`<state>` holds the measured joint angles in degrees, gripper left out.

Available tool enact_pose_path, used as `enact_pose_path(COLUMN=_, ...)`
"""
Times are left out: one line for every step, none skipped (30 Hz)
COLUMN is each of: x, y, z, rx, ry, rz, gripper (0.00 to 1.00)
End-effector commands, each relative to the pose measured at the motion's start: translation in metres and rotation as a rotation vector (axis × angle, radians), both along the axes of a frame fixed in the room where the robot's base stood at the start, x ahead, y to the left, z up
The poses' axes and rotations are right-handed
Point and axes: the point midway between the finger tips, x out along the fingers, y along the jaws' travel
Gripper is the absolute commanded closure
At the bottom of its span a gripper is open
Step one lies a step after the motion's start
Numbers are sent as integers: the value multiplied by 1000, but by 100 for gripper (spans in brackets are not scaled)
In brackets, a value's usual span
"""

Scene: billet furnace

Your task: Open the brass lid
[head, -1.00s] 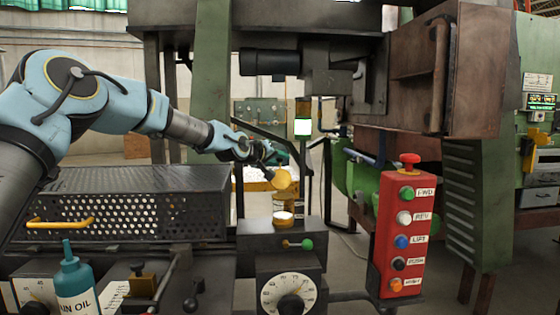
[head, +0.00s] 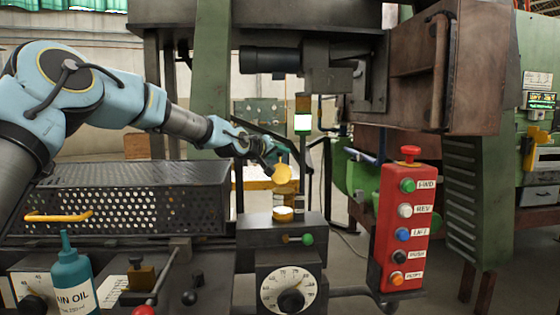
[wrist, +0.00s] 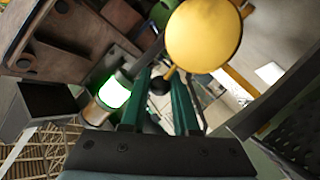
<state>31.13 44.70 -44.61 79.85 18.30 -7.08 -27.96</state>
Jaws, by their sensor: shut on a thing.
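The brass lid (head: 283,174) is a round yellow disc, raised and tilted steeply above a round brass-rimmed cup (head: 283,214) on a dark block. In the wrist view the lid (wrist: 205,35) is large at the top, with a short stem leading to a dark knob (wrist: 158,86) between my fingertips. My gripper (head: 272,158) is at the lid's upper left in the head view. In the wrist view my gripper (wrist: 158,90) is shut on that knob. Whether the lid still joins the cup is not clear.
A perforated dark cover (head: 120,200) with a yellow handle lies under my arm. A dial (head: 287,290) is below the cup. A red button box (head: 405,230) stands to the right. A lit lamp post (head: 303,124) rises close behind the lid. An oil bottle (head: 72,280) is front left.

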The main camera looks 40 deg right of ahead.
Motion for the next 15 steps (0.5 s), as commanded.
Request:
enact_pose_path(x=-1, y=2, z=-6, rx=-15, ry=-17, rz=1, gripper=100)
enact_pose_path(x=-2, y=2, z=-6, rx=-22, ry=-26, rz=2, gripper=100)
enact_pose_path(x=-3, y=3, z=-6, rx=-31, ry=-38, rz=1, gripper=100)
enact_pose_path(x=-4, y=4, z=-5, rx=-40, ry=-47, rz=1, gripper=100)
enact_pose_path(x=-4, y=5, z=-4, rx=-48, ry=-57, rz=2, gripper=100)
enact_pose_path(x=-5, y=6, z=-4, rx=-58, ry=-69, rz=2, gripper=100)
enact_pose_path(x=-6, y=7, z=-4, rx=-65, ry=-78, rz=3, gripper=100)
enact_pose_path(x=-7, y=7, z=-3, rx=-72, ry=-87, rz=2, gripper=100)
enact_pose_path(x=-8, y=8, z=-3, rx=-83, ry=-100, rz=2, gripper=100)
enact_pose_path(x=-9, y=9, z=-2, rx=-90, ry=-109, rz=3, gripper=100)
enact_pose_path(x=-10, y=10, z=-2, rx=-97, ry=-119, rz=2, gripper=100)
enact_pose_path(x=-11, y=11, z=-2, rx=-107, ry=-131, rz=2, gripper=100)
enact_pose_path(x=-12, y=12, z=-2, rx=-115, ry=-140, rz=3, gripper=100)
enact_pose_path(x=-13, y=12, z=-1, rx=-123, ry=-149, rz=2, gripper=100)
enact_pose_path(x=-14, y=13, z=-1, rx=-133, ry=-161, rz=2, gripper=100)
